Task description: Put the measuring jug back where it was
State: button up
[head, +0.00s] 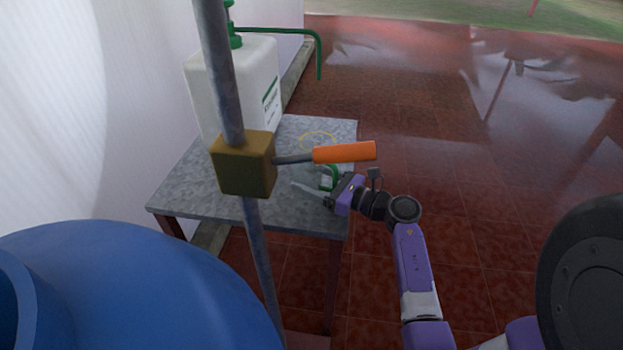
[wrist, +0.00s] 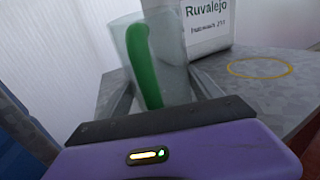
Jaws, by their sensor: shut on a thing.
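The measuring jug is a clear vessel with a green handle; in the wrist view the jug (wrist: 178,62) stands roughly upright between my gripper's fingers, its lower part hidden. In the head view only its green handle (head: 329,176) and a little of its clear wall show beside my gripper (head: 317,188). My gripper is shut on the jug over the near right part of the grey table (head: 270,212). I cannot tell whether its base touches the table. A yellow ring (head: 319,138) marks a bare spot farther back; it also shows in the wrist view (wrist: 260,68), right of the jug.
A white canister (head: 255,85) with a green pump and spout stands at the table's back left. A metal pole with a brown block (head: 245,165) and an orange-handled lever (head: 344,152) rises in front of the table. A blue drum (head: 150,290) fills the lower left.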

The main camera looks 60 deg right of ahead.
jog(key=shift+f, duration=0.2)
jog(key=o, duration=1.6)
jog(key=shift+r, duration=0.15)
jog(key=shift+r, duration=0.25)
jog(key=s, duration=1.2)
jog(key=shift+a+f, duration=0.15)
jog(key=shift+a, duration=0.2)
